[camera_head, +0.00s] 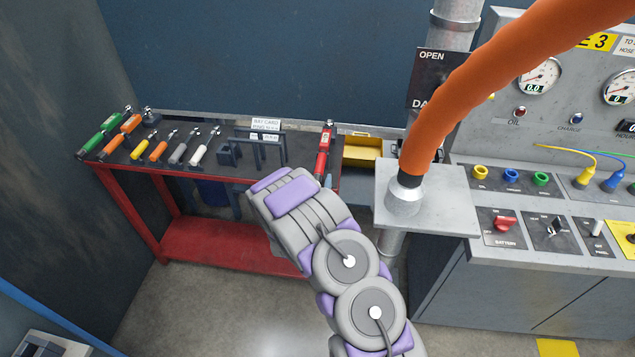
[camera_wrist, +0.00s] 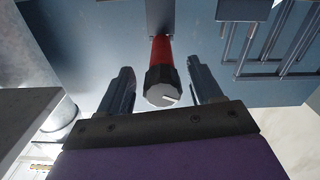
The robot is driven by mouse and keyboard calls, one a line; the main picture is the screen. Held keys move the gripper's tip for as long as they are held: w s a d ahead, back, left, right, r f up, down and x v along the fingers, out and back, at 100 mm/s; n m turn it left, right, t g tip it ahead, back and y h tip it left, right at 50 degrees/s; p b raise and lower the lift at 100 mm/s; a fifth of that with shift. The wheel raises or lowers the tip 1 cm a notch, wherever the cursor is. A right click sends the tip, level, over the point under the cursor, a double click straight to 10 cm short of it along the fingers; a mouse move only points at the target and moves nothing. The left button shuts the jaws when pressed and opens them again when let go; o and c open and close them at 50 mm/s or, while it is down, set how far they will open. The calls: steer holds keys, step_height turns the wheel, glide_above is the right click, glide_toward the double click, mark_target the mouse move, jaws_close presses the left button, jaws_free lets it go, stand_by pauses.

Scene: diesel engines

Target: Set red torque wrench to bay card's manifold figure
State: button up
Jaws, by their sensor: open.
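The red torque wrench (camera_head: 322,150) is at the right end of the red bench. In the wrist view the red torque wrench (camera_wrist: 161,52) points its black knob (camera_wrist: 163,88) at the camera; the grey end face has a white mark. My gripper (camera_wrist: 163,78) is open, with one finger on each side of the knob and visible gaps on both sides. Any scale on the wrench is not readable. The white bay card (camera_head: 265,125) stands at the back of the bench; its figures are too small to read. In the head view my arm hides most of the gripper.
Green (camera_head: 103,133) and orange (camera_head: 120,136) wrenches and several smaller handled tools lie on the bench's left. A grey rack (camera_head: 245,148) stands mid-bench. A yellow bin (camera_head: 362,150), an orange hose (camera_head: 480,75) and a control console (camera_head: 525,195) are at right.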

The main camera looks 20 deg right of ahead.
steer(key=shift+w+d, duration=0.1)
steer(key=shift+w, duration=0.15)
steer(key=shift+c, duration=0.2)
steer(key=c, duration=1)
